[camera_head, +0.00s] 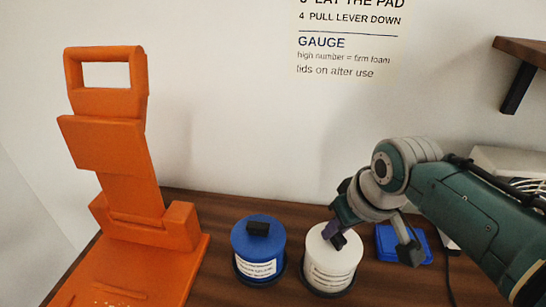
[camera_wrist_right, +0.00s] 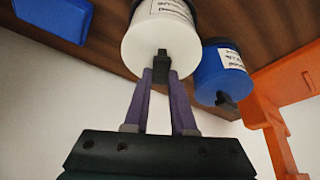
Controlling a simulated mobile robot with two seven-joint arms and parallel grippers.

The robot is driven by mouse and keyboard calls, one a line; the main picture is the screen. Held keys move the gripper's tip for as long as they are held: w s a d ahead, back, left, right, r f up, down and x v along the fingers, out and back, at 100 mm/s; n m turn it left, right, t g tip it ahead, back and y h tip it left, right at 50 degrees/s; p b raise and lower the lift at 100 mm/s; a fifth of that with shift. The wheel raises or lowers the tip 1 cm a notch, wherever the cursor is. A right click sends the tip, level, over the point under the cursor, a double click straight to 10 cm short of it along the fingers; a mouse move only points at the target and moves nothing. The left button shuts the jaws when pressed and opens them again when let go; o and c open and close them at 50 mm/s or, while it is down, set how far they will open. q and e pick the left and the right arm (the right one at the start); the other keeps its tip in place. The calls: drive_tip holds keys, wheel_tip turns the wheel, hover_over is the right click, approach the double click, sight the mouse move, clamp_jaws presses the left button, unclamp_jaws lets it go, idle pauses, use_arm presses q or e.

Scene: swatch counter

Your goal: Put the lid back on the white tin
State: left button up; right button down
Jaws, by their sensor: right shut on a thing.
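The white tin (camera_head: 330,272) stands upright on the counter, with a label on its front and a dark ring at its base. It also shows in the right wrist view (camera_wrist_right: 158,38). Its white lid (camera_head: 318,240) lies level on top, with no clear gap visible between lid and tin. My right gripper (camera_head: 336,234) comes down from above right. Its purple fingers (camera_wrist_right: 162,74) are shut on the lid's black knob (camera_head: 340,242). My left gripper is in neither view.
A blue tin (camera_head: 257,262) with a black knob stands close to the left of the white tin. An orange lever press (camera_head: 125,180) is farther left. A blue tray-like object (camera_head: 425,243) lies to the right, partly behind my right arm. A wall shelf (camera_head: 525,50) juts out at upper right.

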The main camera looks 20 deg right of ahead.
idle(0.4)
drive_tip(key=shift+c, duration=0.9)
unclamp_jaws()
drive_tip(key=shift+r, duration=0.1)
wheel_tip(320, 180, up, 2)
drive_tip(key=p, duration=0.2)
drive_tip(key=shift+r+p, duration=0.2)
drive_tip(key=shift+p, duration=0.2)
wheel_tip(320, 180, up, 5)
drive_tip(key=p, duration=0.5)
drive_tip(key=shift+f, duration=0.2)
drive_tip(key=shift+f, duration=0.1)
drive_tip(key=shift+c, duration=0.4)
